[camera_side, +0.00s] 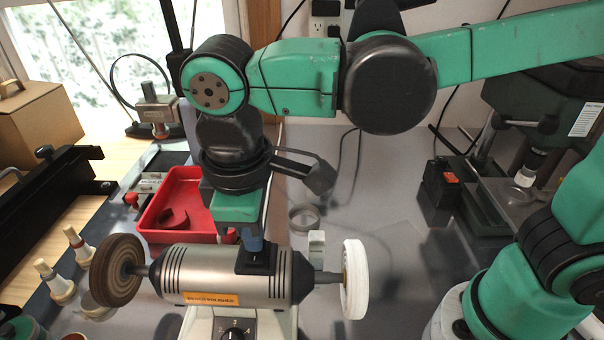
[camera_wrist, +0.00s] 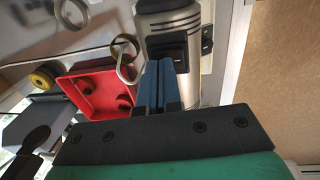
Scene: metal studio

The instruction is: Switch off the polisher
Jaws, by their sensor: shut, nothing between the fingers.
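The polisher (camera_side: 200,272) is a silver motor body with black ends, a brown wheel (camera_side: 117,270) on the left and a white wheel (camera_side: 355,279) on the right. A black switch box (camera_side: 257,262) sits on top of the body. A dial (camera_side: 235,332) with numbers shows on its base. My gripper (camera_side: 252,240) is shut and empty, pointing down, with its blue fingertips at the switch box. In the wrist view the blue fingers (camera_wrist: 156,82) overlap the edge of the black switch box (camera_wrist: 174,48) on the polisher (camera_wrist: 168,18). Contact and the switch position cannot be told.
A red tray (camera_side: 160,237) with a dark curved part stands behind the polisher. A metal ring (camera_side: 303,217) lies on the grey bench. A drill press (camera_side: 525,170) stands at right. The bench middle right is clear.

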